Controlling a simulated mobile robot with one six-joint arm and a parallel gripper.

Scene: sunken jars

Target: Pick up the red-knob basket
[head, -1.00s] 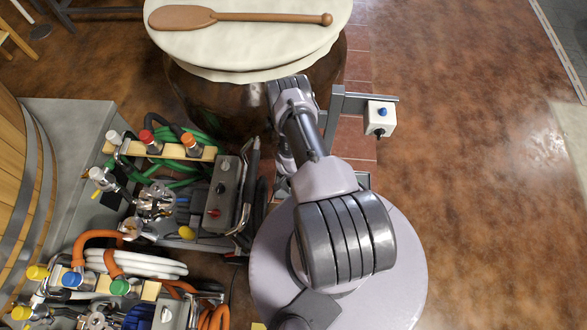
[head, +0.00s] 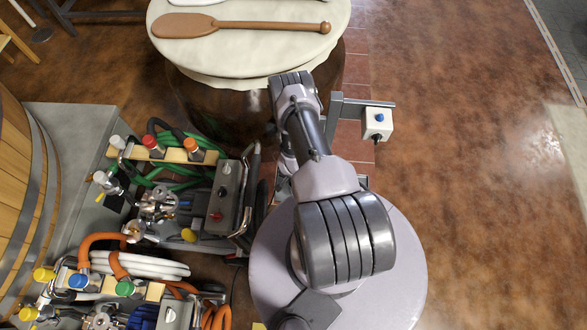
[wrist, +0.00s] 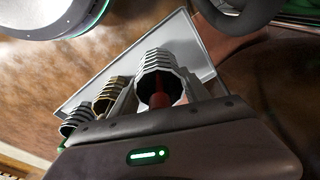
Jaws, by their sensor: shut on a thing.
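In the wrist view, my gripper (wrist: 172,98) reaches up from its dark body, shut around a red post (wrist: 160,98). The post runs up into a ribbed grey piece (wrist: 158,66); I take these for part of the red-knob basket, whose full shape is hidden. Two similar ribbed pieces, one yellowish (wrist: 110,95) and one dark (wrist: 76,119), stand in a row to the left. A pale flat tray or panel (wrist: 205,65) lies behind them. In the head view my arm hides the gripper and what it holds.
A cloth-topped round table (head: 240,62) with a brown paddle (head: 240,26) stands ahead. Hose racks with coloured caps (head: 153,142) crowd the left beside a wooden barrel (head: 20,170). A white box with a blue button (head: 377,123) is right of the arm. The right floor is open.

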